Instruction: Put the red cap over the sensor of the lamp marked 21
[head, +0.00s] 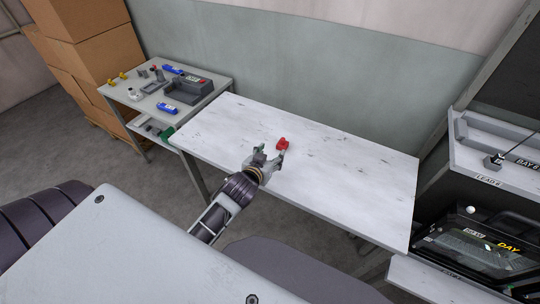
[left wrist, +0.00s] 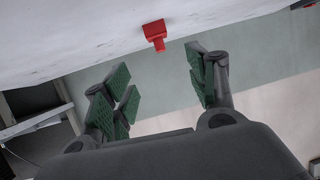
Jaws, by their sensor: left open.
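The red cap (head: 282,144) lies on the white worktable (head: 340,165), near its middle. It also shows in the left wrist view (left wrist: 155,35), just beyond the fingertips. My left gripper (head: 270,154) is open and empty, close to the cap on its near left side. Its green-padded fingers show spread apart in the left wrist view (left wrist: 160,82), with the cap outside them. A black lamp housing (head: 475,243) with a clear front and yellow lettering stands in the rack at the right. I cannot read a 21 on it, nor make out its sensor for sure. My right gripper is not in view.
A side table (head: 150,106) at the left bears blue-and-white boxes, a grey tray device (head: 187,92) and small parts. A shelf (head: 490,165) labelled LEAD 6 is above the lamp. Most of the worktable is clear.

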